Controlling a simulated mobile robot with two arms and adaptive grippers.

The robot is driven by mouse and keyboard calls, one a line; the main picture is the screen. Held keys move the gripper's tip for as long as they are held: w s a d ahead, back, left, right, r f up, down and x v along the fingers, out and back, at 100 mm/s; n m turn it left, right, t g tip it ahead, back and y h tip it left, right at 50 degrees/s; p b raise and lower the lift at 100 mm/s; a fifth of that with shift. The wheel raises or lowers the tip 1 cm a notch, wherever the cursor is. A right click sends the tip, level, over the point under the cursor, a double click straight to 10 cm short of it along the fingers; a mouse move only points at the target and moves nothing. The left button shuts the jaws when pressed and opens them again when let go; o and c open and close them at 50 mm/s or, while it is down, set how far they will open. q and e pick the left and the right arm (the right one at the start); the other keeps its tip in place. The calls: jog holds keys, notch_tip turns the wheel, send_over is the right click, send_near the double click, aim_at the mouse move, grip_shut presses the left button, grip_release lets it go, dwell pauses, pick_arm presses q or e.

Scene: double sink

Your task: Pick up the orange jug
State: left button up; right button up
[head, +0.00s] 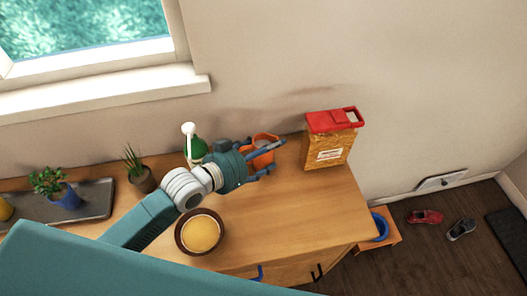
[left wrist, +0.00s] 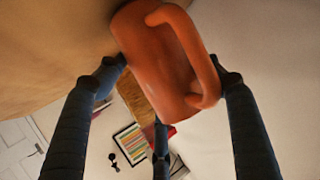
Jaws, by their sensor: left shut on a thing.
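The orange jug (head: 262,160) is at the back of the wooden counter, partly hidden by my left gripper (head: 276,155). In the left wrist view the jug (left wrist: 155,60) sits between the dark fingers, with its curved handle toward the camera. My left gripper is shut on the jug, with fingers on both sides of it. I cannot tell whether the jug's base touches the counter. My right gripper is not in view.
A red-topped box (head: 330,145) stands right of the jug. A green bottle with a white top (head: 196,150) stands close to its left. A round bowl (head: 201,232) lies near my forearm, and potted plants (head: 137,170) stand further left. The counter's front right is clear.

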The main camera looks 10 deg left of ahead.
pick_arm(q)
notch_tip(320, 180, up, 20)
dwell(0.6)
dwell(0.5)
